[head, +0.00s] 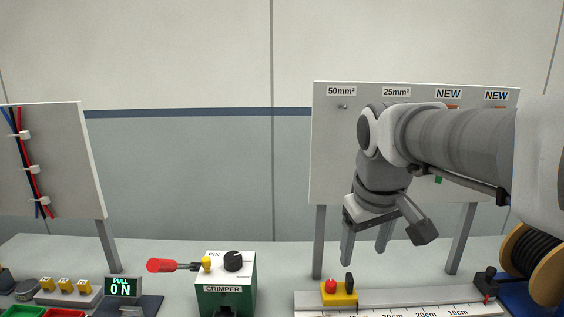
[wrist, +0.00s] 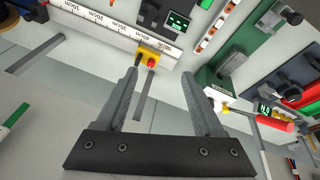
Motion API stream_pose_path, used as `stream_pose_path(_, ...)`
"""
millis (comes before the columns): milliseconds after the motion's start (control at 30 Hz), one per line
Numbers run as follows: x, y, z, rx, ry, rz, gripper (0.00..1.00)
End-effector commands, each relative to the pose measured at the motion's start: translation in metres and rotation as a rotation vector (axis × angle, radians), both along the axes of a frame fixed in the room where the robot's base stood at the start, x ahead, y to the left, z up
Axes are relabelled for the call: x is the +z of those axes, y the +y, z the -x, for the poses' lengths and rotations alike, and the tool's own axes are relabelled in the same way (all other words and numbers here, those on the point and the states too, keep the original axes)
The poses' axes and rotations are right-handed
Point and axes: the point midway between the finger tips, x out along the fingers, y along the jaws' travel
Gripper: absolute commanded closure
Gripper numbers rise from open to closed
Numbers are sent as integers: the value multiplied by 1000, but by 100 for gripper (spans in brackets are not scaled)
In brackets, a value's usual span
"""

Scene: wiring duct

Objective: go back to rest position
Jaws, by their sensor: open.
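My gripper (head: 366,245) hangs from my arm in front of the right-hand board, fingers pointing down. In the wrist view my gripper (wrist: 160,85) shows its two fingers spread apart, with nothing between them. In the head view it is above and slightly right of a yellow block with a red and a black knob (head: 339,292), apart from it. The yellow block also shows in the wrist view (wrist: 152,54), beyond the fingertips, beside the white ruler (wrist: 118,28).
A green crimper box (head: 226,284) with a red-handled tool (head: 162,265) stands left of my gripper. A cable spool (head: 532,265) is at the right edge. The labelled board (head: 330,150) stands behind my arm, and a board with cables (head: 65,160) stands at left.

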Motion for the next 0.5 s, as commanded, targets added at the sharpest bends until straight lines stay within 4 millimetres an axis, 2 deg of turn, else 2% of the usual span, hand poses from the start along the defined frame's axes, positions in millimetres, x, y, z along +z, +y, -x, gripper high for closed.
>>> stream_pose_path(33,0,-1,14,-23,-18,-10,31)
stream_pose_path(200,-9,-3,55,-102,-72,-50,31)
stream_pose_path(500,-37,-5,116,-229,-157,-138,31)
